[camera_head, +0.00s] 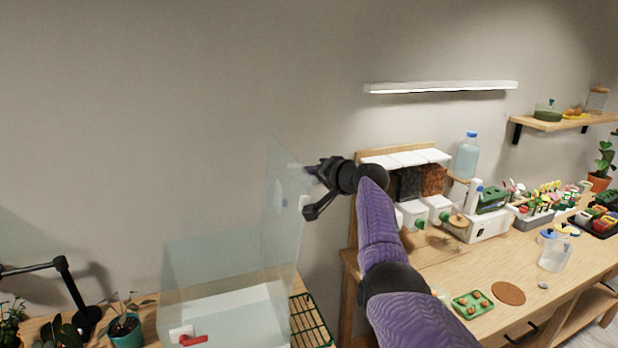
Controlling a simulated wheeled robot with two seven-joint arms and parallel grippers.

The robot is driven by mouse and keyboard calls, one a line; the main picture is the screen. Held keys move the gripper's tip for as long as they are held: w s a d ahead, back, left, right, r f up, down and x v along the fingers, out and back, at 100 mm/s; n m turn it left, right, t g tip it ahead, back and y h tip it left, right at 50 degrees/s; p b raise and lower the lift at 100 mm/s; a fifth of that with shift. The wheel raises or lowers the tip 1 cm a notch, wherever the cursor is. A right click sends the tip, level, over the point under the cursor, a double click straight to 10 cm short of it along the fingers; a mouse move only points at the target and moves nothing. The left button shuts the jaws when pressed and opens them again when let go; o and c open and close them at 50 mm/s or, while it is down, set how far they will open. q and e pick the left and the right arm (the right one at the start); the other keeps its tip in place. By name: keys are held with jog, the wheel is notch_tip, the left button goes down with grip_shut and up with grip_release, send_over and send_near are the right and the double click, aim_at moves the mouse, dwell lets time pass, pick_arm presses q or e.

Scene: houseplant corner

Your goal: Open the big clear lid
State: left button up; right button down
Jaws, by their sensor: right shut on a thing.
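The big clear lid (284,200) stands steeply upright along the right side of a clear box (215,265) at the lower left. The box shows a pale, bare inside. My right gripper (308,190) is at the lid's outer right edge, high above the box, and is shut on the lid there. The exact grip spot is small and partly hidden by the dark fingers. My left gripper is out of view.
A black lamp (62,265) and potted plants (124,325) stand left of the box. A green wire rack (310,320) lies at its right. The wooden bench (430,262) at right holds dispensers, a water bottle (467,156) and trays. Bare wall lies behind.

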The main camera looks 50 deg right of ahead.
jog(key=shift+a+f, duration=0.15)
jog(key=shift+f, duration=0.1)
jog(key=c, duration=0.6)
grip_release()
jog(key=shift+w+r, duration=0.1)
jog(key=shift+w, duration=0.05)
jog(key=shift+c, duration=0.2)
jog(key=b+v, duration=0.1)
jog(key=v, duration=0.9)
